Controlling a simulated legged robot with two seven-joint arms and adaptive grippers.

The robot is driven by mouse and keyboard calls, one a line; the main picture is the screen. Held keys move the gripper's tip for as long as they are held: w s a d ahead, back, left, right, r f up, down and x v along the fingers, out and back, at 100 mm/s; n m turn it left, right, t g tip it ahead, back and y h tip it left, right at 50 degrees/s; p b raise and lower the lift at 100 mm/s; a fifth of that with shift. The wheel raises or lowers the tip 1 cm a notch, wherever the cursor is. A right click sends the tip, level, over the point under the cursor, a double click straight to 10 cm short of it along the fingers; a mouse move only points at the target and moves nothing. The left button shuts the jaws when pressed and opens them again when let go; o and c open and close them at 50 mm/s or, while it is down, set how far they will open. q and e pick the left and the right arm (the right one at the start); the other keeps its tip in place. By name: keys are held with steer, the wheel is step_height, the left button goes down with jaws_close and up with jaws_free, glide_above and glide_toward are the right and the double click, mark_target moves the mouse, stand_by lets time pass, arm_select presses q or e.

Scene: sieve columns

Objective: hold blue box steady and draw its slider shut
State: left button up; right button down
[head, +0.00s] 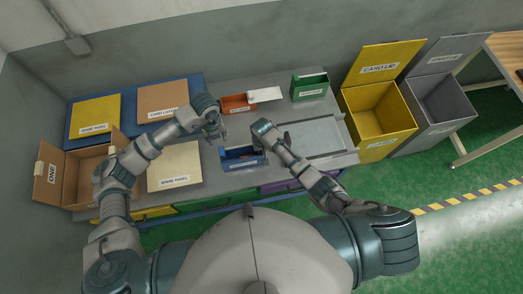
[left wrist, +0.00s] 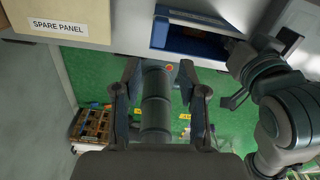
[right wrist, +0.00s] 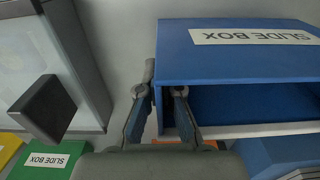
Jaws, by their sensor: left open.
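The blue box (head: 230,164), labelled slide box, stands on the bench's front half with its top opening showing. It also shows in the left wrist view (left wrist: 190,42) and large in the right wrist view (right wrist: 240,65). A pale strip (right wrist: 262,130) runs along its opening; I cannot tell whether this is the slider. My right gripper (head: 262,141) is at the box's right end, and in the right wrist view its fingers (right wrist: 162,100) straddle and close on the end wall. My left gripper (head: 222,132) is open and empty, above and behind the box's left end.
An orange box (head: 234,104) with a pale slider jutting right and a green box (head: 309,88) stand behind. A spare panel (head: 174,160) and an open cardboard box (head: 48,177) lie left. A grey framed tray (head: 322,138) lies right. Yellow (head: 377,121) and grey bins stand beyond.

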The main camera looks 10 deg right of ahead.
arm_select(q)
steer(key=c, duration=0.5)
steer(key=shift+a+f+m, duration=0.15)
steer(key=shift+a+m, duration=0.15)
steer(key=shift+m, duration=0.4)
jaws_close()
steer(key=a+f+m, duration=0.3)
steer(key=f+m, duration=0.3)
steer(key=f, duration=0.5)
steer(key=shift+s+d, duration=0.1)
steer(key=shift+d, duration=0.05)
